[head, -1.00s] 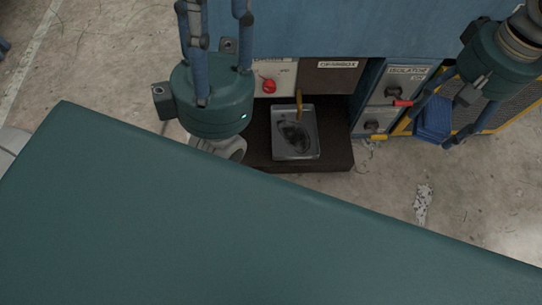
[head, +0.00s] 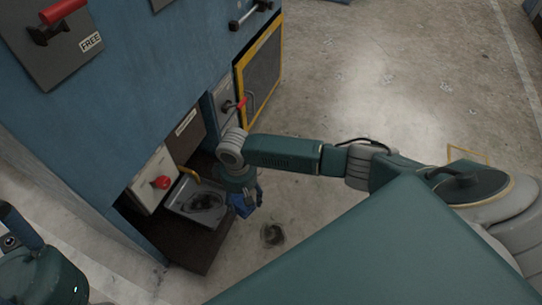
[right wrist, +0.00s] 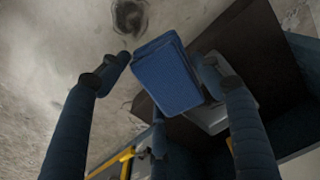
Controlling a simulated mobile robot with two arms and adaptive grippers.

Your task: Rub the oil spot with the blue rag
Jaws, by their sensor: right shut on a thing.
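The blue rag (head: 243,206) is a small, thick folded cloth. My right gripper (head: 246,192) is shut on it, above the floor beside the brown platform. In the right wrist view the rag (right wrist: 168,76) sits between the fingertips of my right gripper (right wrist: 165,72). The oil spot (head: 272,234), a dark round stain on the concrete, is below and right of the rag in the head view. It shows past the rag in the right wrist view (right wrist: 129,16). Rag and spot look apart. My left gripper (head: 18,228) is partly cut off at the lower left; its fingers are mostly hidden.
A metal tray (head: 176,208) with a dark puddle stands on a brown platform (head: 178,243) at the blue machine (head: 115,85). A red knob (head: 161,182) and a red-handled switch (head: 236,104) are close by. The concrete floor right of the spot is open.

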